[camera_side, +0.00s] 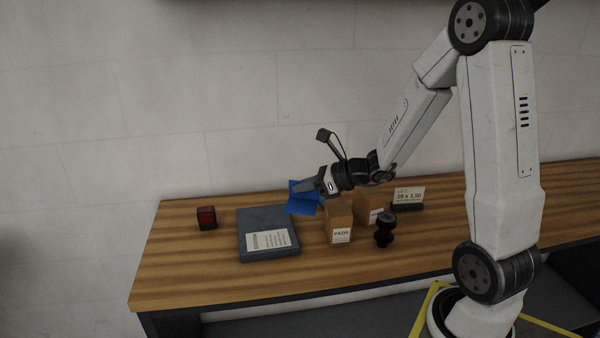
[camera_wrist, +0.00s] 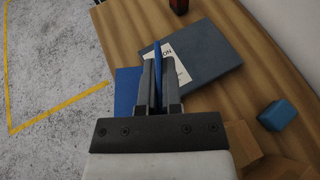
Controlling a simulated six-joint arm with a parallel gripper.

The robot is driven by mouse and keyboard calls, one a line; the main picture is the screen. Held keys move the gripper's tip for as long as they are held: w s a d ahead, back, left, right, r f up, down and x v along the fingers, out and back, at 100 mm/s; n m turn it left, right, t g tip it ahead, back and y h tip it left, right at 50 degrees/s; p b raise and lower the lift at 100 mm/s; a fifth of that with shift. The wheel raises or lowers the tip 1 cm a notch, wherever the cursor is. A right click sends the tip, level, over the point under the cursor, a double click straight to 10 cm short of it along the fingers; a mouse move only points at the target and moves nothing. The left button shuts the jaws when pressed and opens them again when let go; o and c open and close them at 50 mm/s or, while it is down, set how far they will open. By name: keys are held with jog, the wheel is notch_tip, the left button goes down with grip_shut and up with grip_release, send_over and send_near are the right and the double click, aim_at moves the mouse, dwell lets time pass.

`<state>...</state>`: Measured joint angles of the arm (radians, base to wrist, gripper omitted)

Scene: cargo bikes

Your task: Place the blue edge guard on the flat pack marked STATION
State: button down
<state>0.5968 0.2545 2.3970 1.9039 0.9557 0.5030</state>
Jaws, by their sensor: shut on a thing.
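The blue edge guard (camera_side: 303,207) is held in my gripper (camera_side: 309,187), above the table just right of the flat pack in the side view. In the wrist view, one thin blue flange of the guard (camera_wrist: 157,60) stands between the two fingers of my gripper (camera_wrist: 159,85), and a wider blue face shows to their left. The flat pack (camera_side: 255,225) is a dark grey-blue slab lying on the table. It also shows in the wrist view (camera_wrist: 212,50), its white label partly hidden by the guard and fingers; the letters "ON" are readable.
A small red block (camera_side: 207,217) stands left of the pack. A cardboard box marked PADS (camera_side: 338,222), another box (camera_side: 367,205), a black knobbed part (camera_side: 384,229) and a size card (camera_side: 408,196) stand to the right. A blue block (camera_wrist: 277,115) lies beside the pack.

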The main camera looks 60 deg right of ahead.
jog(key=shift+w, duration=0.1)
jog(key=w+d+f, duration=0.2)
jog(key=w+f, duration=0.2)
jog(key=w, duration=0.4)
send_over(268, 219)
jog(key=shift+s+a+f, duration=0.1)
jog(key=shift+s+f, duration=0.05)
jog(key=shift+f, duration=1.2)
jog(key=shift+s+a+f, duration=0.1)
jog(key=shift+f, duration=1.2)
jog(key=shift+w+d+f, duration=0.1)
jog(key=shift+w+f, duration=0.15)
jog(key=shift+f, duration=1.6)
jog(key=shift+f, duration=0.15)
jog(key=c, duration=0.8)
grip_release()
